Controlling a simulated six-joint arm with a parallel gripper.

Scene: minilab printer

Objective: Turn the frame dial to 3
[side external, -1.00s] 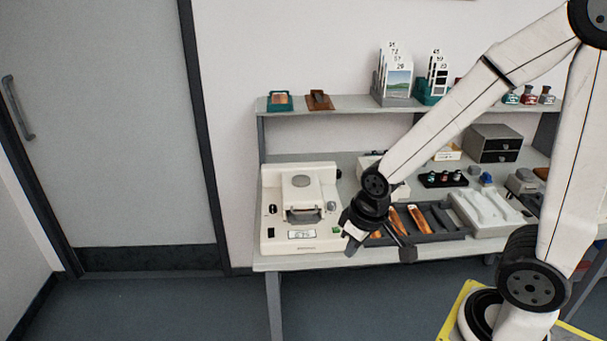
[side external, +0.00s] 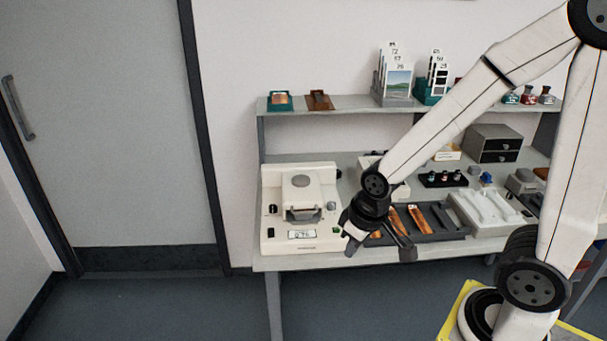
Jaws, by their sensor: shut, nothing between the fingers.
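The white minilab printer (side external: 318,243) stands at the left end of the bench. Its front has a small display (side external: 302,234) with digits too small to read surely, a dark control (side external: 272,209) at the left and a round grey knob (side external: 331,206) at the right. I cannot tell which of these is the frame dial, and no dial numbers are legible.
Right of my gripper is a dark tray (side external: 455,234) with orange-brown strips, then a pale grey tray (side external: 488,211). Small bottles (side external: 444,179) and a drawer box (side external: 495,144) stand behind. The shelf (side external: 350,104) above holds card racks. The floor at left is clear.

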